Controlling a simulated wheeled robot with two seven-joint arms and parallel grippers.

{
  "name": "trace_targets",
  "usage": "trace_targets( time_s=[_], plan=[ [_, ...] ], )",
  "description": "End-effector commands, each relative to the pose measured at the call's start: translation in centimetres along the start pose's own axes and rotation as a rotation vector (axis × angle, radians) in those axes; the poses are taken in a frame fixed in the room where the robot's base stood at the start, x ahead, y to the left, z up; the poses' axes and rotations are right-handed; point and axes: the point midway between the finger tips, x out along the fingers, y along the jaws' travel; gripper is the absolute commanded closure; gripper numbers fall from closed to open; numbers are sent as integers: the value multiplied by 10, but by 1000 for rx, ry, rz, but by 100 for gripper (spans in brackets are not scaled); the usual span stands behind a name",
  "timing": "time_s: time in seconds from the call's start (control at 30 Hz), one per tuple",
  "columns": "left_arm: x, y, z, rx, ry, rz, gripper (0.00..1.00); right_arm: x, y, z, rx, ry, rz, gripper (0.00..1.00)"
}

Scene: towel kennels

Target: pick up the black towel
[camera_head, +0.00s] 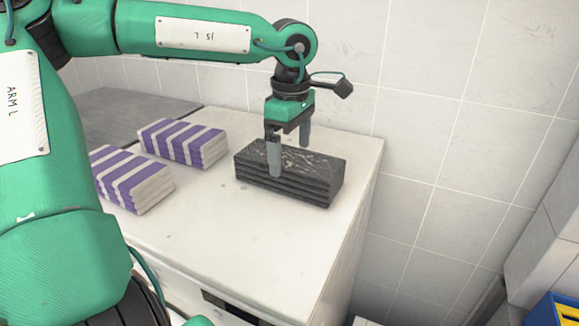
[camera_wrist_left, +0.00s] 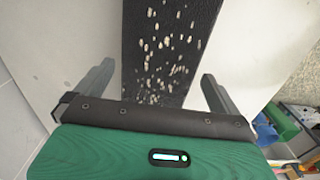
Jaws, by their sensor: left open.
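The black towel (camera_head: 291,183) is a folded dark stack with pale flecks on top, lying on the white counter top. In the left wrist view the black towel (camera_wrist_left: 168,45) runs up the middle, between the two fingers. My left gripper (camera_head: 289,156) points down over the towel, with one finger in front of its near side and the other behind it. It is open, and in the left wrist view my left gripper (camera_wrist_left: 158,85) shows a gap between each finger and the towel. My right gripper is in neither view.
Two folded purple-and-white striped towels (camera_head: 183,143) (camera_head: 132,179) lie to the left on the counter (camera_head: 215,225). A tiled wall (camera_head: 430,150) stands behind. The counter's right edge is close to the black towel. A blue-and-yellow bin (camera_head: 553,311) sits at the lower right.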

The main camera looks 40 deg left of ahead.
Motion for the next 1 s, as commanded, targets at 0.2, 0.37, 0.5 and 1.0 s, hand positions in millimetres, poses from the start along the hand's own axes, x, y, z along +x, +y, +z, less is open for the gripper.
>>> trace_targets(
  time_s=[0.2,0.37,0.5,1.0],
  plan=[
    [30,1,-5,0,1,-5,0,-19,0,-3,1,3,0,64],
    [43,1,-5,-2,1,-2,0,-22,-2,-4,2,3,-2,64],
    [45,1,-5,-2,0,0,0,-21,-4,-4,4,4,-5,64],
    [44,2,-4,-2,0,1,41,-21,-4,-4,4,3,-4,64]
  ],
)
